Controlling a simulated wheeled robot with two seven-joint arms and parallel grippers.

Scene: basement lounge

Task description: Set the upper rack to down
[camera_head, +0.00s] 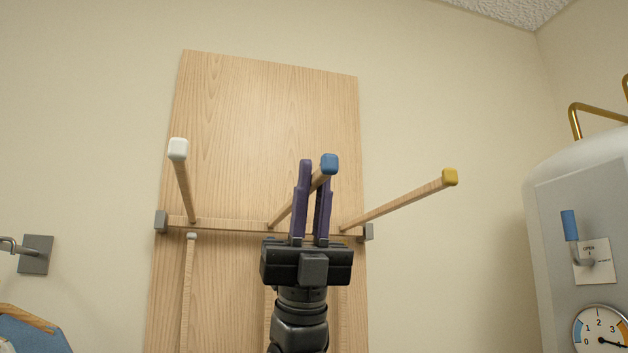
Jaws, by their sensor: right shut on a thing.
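A wooden board (270,95) is fixed to the wall. The upper rack is a horizontal wooden bar (235,225) across it, between grey end brackets. Three pegs stick out from the bar towards me: one with a white tip (178,149), one with a blue tip (330,163) and one with a yellow tip (450,177). My right gripper (313,185) points up from below, its purple fingers on either side of the middle, blue-tipped peg and shut on it. The fingers hide part of that peg. My left gripper is not in view.
Below the bar, another white-tipped wooden rod (187,290) lies upright along the board. A wall hook (36,255) and a blue item (30,330) are at left. At right stands a white tank (545,230) with a blue-handled lever (570,226) and a gauge (600,330).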

